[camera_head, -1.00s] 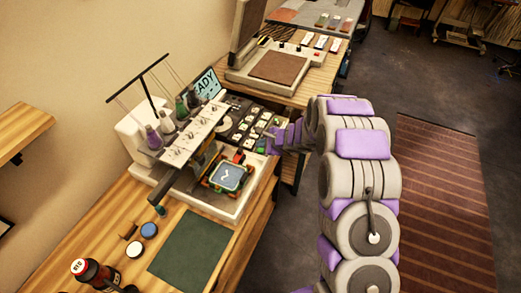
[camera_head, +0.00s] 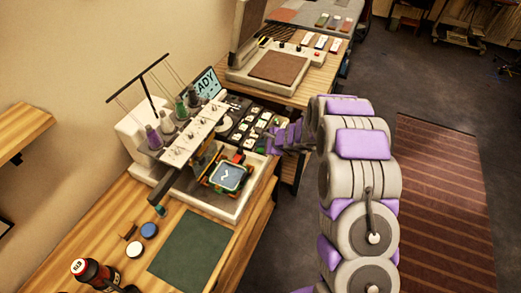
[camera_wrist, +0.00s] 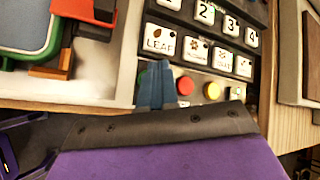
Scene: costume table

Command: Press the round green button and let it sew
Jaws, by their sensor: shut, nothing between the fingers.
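The embroidery machine (camera_head: 140,128) stands on the wooden bench, its screen (camera_head: 205,86) showing "READY". A hoop with blue fabric (camera_head: 228,177) sits under its needle heads; its corner also shows in the wrist view (camera_wrist: 30,25). My gripper (camera_wrist: 155,72) is shut and empty, its blue fingertips over the near edge of the control panel (camera_wrist: 195,70), beside the LEAF key (camera_wrist: 160,38). A red round button (camera_wrist: 185,86) and a yellow one (camera_wrist: 213,91) are just right of the fingertips.
A dark green mat (camera_head: 190,250), small discs (camera_head: 149,230) and a dark bottle (camera_head: 92,272) lie or stand on the near bench. A flat press (camera_head: 275,68) stands on the bench behind. The floor to the right is open, with a striped rug (camera_head: 440,200).

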